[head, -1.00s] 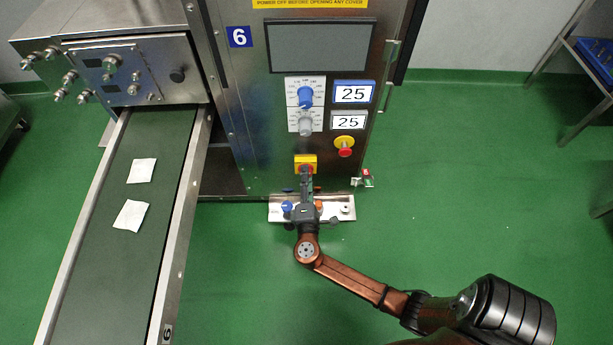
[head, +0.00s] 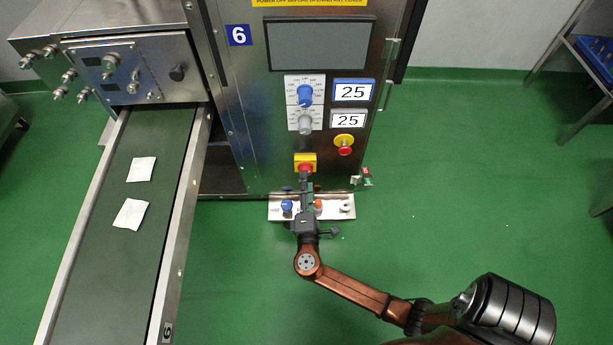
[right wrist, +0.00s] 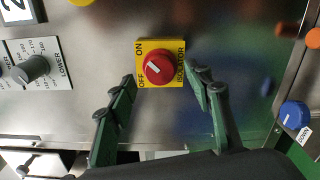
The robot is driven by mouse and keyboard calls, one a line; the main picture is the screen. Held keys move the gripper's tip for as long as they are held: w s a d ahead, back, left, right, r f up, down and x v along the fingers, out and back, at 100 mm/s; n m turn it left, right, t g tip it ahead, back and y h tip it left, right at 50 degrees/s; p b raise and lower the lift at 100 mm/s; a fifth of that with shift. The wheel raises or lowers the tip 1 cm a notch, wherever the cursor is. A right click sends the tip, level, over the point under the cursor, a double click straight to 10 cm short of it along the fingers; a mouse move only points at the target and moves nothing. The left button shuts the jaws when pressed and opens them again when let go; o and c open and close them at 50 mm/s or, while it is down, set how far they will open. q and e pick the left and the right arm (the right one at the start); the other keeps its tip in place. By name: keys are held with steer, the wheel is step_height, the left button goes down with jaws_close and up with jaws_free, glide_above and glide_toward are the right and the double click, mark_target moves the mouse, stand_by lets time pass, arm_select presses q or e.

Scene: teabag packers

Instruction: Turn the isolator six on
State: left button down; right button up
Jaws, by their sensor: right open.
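The isolator (head: 305,163) is a red rotary knob on a yellow plate, low on the front of the machine marked 6 (head: 239,36). In the right wrist view the isolator knob (right wrist: 159,67) is unobstructed, with ON and OFF printed beside it. Its white mark is small, and I cannot tell for certain which label it points to. My right gripper (head: 305,181) is just in front of and below the isolator in the head view. In the right wrist view my right gripper (right wrist: 161,78) is open and empty, its fingers either side of the knob and apart from it. My left gripper is not in view.
A blue dial (head: 305,95), a grey dial (head: 305,124) and a red emergency button (head: 344,146) sit above the isolator. A small ledge (head: 336,213) with a blue knob (head: 287,207) projects below. A conveyor (head: 106,260) with two teabags runs at left.

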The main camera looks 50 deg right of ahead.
steer(key=v, duration=0.8)
steer(key=shift+s+a+f, duration=0.1)
steer(key=shift+s, duration=0.05)
